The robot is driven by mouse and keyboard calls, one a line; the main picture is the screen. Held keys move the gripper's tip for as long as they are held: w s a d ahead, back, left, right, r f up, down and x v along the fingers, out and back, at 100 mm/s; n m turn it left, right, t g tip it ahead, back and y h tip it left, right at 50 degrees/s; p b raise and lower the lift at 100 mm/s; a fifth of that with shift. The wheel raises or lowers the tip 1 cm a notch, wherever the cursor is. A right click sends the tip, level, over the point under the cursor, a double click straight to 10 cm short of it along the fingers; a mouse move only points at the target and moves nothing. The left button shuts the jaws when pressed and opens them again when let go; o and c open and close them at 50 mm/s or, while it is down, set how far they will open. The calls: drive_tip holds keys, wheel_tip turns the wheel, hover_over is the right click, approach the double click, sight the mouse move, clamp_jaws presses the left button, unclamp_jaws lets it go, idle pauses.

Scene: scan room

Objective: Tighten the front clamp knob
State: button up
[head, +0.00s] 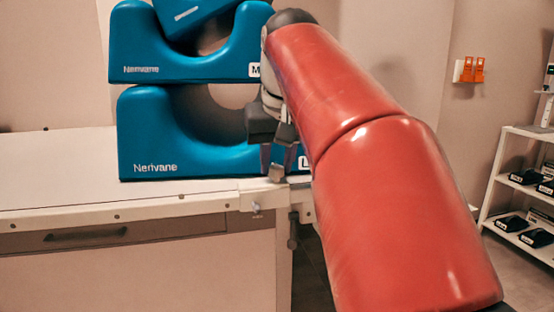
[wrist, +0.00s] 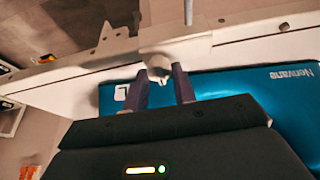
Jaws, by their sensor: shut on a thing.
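My gripper (head: 277,171) points down at the front edge of the white table. Its two dark fingers are shut on a small grey knob (wrist: 157,62), one finger on each side, as the wrist view shows. The knob sits on top of a pale clamp body (head: 262,193) at the table's front edge. In the head view my red arm reaches in from the right and covers part of the clamp area. I cannot tell how tight the knob is.
Blue padded cradles, a lower one (head: 140,140) and an upper one (head: 135,52), stand stacked just behind my gripper. The table (head: 60,175) is clear at the left. A drawer (head: 120,236) sits below. A white shelf (head: 490,200) with dark items stands at the right.

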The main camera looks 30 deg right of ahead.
drive_tip(key=shift+c, duration=0.3)
drive_tip(key=m+h+p, duration=0.1)
drive_tip(key=m+p, duration=0.1)
drive_tip(key=m, duration=0.2)
drive_tip(key=shift+a+r+g, duration=0.1)
drive_tip(key=shift+r+g, duration=0.05)
drive_tip(key=shift+g, duration=0.15)
drive_tip(key=m+h+p, duration=0.1)
drive_tip(key=m, duration=0.1)
drive_tip(key=m+g+p, duration=0.1)
drive_tip(key=m+p, duration=0.1)
drive_tip(key=m, duration=0.1)
drive_tip(key=shift+w+a+g+h, duration=0.1)
drive_tip(key=shift+w+g+h, duration=0.05)
drive_tip(key=shift+g+h, duration=0.2)
drive_tip(key=m, duration=0.2)
drive_tip(key=m+g+p, duration=0.1)
drive_tip(key=m, duration=0.1)
drive_tip(key=shift+w+m+g+h, duration=0.15)
drive_tip(key=shift+m+g+h, duration=0.1)
drive_tip(key=shift+m+h, duration=0.15)
drive_tip(key=shift+m+g, duration=0.8)
drive_tip(key=shift+m, duration=1.2)
drive_tip(key=shift+f, duration=0.2)
drive_tip(key=o, duration=1)
drive_tip(key=shift+r+y, duration=0.15)
drive_tip(key=shift+y, duration=0.1)
